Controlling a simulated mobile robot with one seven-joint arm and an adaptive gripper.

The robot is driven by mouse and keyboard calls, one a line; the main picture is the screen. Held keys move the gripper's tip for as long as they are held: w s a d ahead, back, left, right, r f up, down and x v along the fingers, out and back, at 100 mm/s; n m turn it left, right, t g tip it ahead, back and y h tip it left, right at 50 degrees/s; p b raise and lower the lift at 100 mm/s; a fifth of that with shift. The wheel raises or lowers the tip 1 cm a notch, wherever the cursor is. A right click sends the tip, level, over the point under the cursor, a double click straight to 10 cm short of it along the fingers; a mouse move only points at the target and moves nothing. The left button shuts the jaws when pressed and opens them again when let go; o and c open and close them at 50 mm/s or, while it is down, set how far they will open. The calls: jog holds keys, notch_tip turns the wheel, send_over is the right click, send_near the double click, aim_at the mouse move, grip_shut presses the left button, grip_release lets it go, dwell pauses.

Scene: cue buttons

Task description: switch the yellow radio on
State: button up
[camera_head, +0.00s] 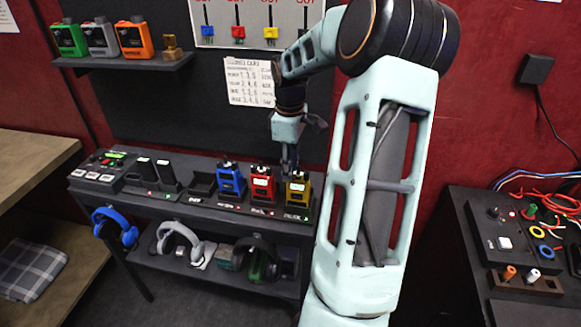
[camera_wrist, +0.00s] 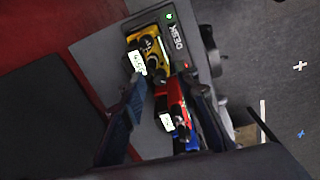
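The yellow radio (camera_head: 298,190) stands upright in the right-hand dock on the dark shelf. In the wrist view the yellow radio (camera_wrist: 134,62) is near the top, with dark knobs on its top and a white label. My gripper (camera_head: 290,165) points down just above the yellow radio. In the wrist view my gripper (camera_wrist: 165,82) has its two dark fingers apart, with nothing held between them. I cannot tell whether a fingertip touches the radio. A small green light (camera_wrist: 169,17) is lit beside the DESK lettering on the dock.
A red radio (camera_head: 263,186) and a blue radio (camera_head: 231,181) stand close to the left of the yellow one. An empty dock (camera_head: 203,185) is further left. A cabled panel (camera_head: 505,240) is at right.

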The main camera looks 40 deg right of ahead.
notch_tip(320, 180, up, 12)
dwell(0.5)
jog(key=shift+a, duration=0.1)
